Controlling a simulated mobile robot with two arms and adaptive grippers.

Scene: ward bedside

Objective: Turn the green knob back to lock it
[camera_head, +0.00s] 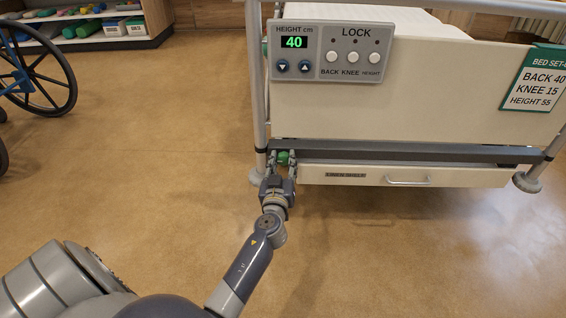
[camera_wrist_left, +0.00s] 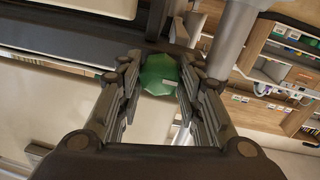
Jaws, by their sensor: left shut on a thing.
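The green knob (camera_head: 283,157) sits at the left end of the dark bar (camera_head: 400,152) under the bed's end panel, beside the left leg. My left gripper (camera_head: 281,163) reaches it from the front, with its fingers on either side. In the left wrist view the faceted knob (camera_wrist_left: 159,74) lies between the two fingertips of the left gripper (camera_wrist_left: 160,82), which is shut on it. A small pale mark shows on the knob's face. My right gripper is not in view.
A drawer (camera_head: 450,178) with a pale handle is right of my gripper, below the bar. The bed leg (camera_head: 256,100) stands close on the left. A control panel (camera_head: 330,55) reads height 40. A wheelchair (camera_head: 35,75) stands far left; the floor between is clear.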

